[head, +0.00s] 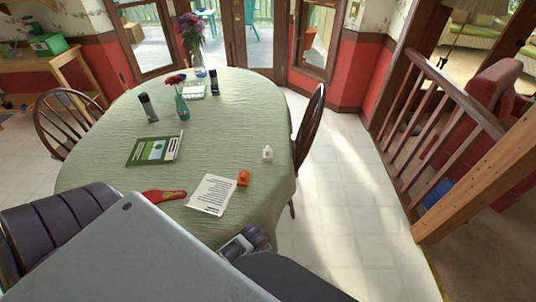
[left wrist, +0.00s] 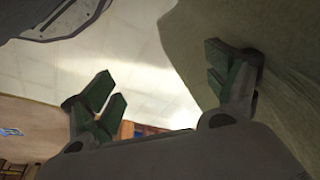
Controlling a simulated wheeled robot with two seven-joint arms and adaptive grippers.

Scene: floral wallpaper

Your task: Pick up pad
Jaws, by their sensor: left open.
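Several flat items on the oval table could be the pad, and I cannot tell which it is. A white printed sheet or pad (head: 207,197) lies near the table's front edge. A green-covered booklet (head: 153,150) lies left of the middle. A smaller pale pad (head: 195,91) lies at the far end by the vases. My left gripper (left wrist: 169,90) shows in the left wrist view, its fingers wide apart with nothing between them, beside the hanging tablecloth. Its fingers are not visible in the head view.
The table (head: 225,125) has a green cloth. A red item (head: 163,195), an orange item (head: 244,178) and a small white bottle (head: 267,153) lie near the white sheet. Wooden chairs (head: 310,125) stand at both sides. A railing (head: 435,125) is at the right; floor between is clear.

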